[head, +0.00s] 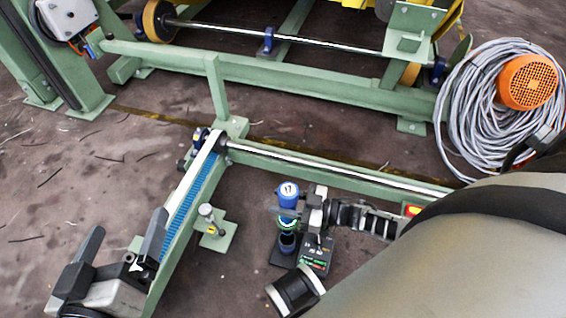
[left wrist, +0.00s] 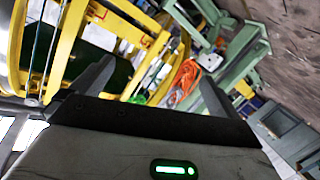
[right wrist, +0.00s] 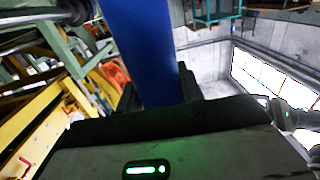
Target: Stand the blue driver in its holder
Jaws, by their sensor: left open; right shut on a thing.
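The blue driver (head: 288,190), with a "17" on its end, stands roughly upright in the head view. My right gripper (head: 300,211) is shut on it from the right. In the right wrist view the driver's blue body (right wrist: 143,50) rises between the fingers (right wrist: 158,92). Directly below it is a dark holder (head: 287,242) with a green-and-white ring at its top. I cannot tell whether the driver's lower end is inside the holder or just above it. My left gripper (head: 122,243) is open and empty at the lower left.
A black box (head: 316,256) with small lights stands right beside the holder. A green frame (head: 330,175) with a steel shaft runs behind it, and a blue-topped rail (head: 188,203) lies to the left. A grey cable coil (head: 465,110) and orange reel (head: 527,82) are at the right.

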